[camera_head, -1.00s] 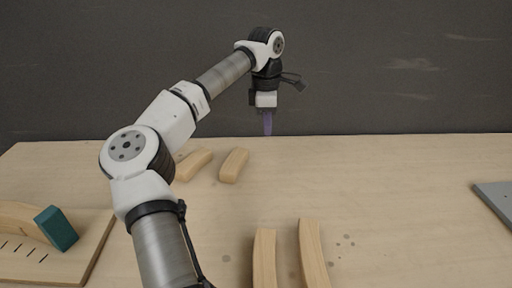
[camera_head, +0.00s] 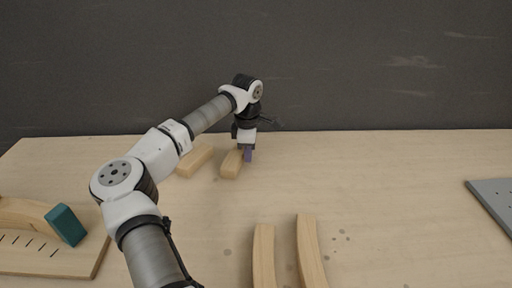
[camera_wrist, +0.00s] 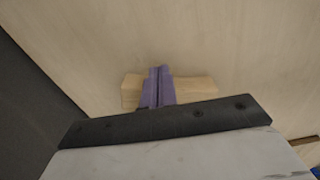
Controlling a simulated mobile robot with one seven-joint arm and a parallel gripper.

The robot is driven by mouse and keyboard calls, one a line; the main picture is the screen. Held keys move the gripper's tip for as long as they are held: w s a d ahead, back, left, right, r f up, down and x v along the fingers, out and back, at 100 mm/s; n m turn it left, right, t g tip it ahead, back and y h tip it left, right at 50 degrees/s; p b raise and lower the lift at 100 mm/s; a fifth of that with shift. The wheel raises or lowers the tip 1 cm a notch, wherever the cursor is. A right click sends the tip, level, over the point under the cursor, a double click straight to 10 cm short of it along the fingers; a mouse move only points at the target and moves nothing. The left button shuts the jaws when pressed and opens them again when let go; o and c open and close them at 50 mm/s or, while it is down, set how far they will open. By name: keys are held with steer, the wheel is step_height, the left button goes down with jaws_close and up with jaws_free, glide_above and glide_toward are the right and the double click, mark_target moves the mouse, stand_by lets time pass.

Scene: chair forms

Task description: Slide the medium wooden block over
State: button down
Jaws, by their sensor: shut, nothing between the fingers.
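Two short pale wooden blocks lie side by side at the back of the table in the head view: a left block (camera_head: 195,161) and a right block (camera_head: 231,166). Two longer, slightly curved wooden pieces lie at the front, one left (camera_head: 263,258) and one right (camera_head: 311,254). I cannot tell for sure which one is the medium block. My gripper (camera_head: 248,157) points down with its purple fingers shut and empty, at the right side of the right short block. In the wrist view, the fingers (camera_wrist: 159,76) cover the middle of a block (camera_wrist: 193,88); contact is unclear.
A wooden board (camera_head: 85,262) with dark slots lies at the left, with a curved wooden piece (camera_head: 22,212) ending in a teal block (camera_head: 66,225). A grey plate (camera_head: 494,202) lies at the right edge. The table's (camera_head: 410,190) right middle is clear. A dark wall stands behind.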

mark_target(238, 155)
steer(key=shift+a, duration=0.1)
steer(key=shift+w+a, duration=0.15)
steer(key=shift+a, duration=1.4)
steer(key=shift+d, duration=0.15)
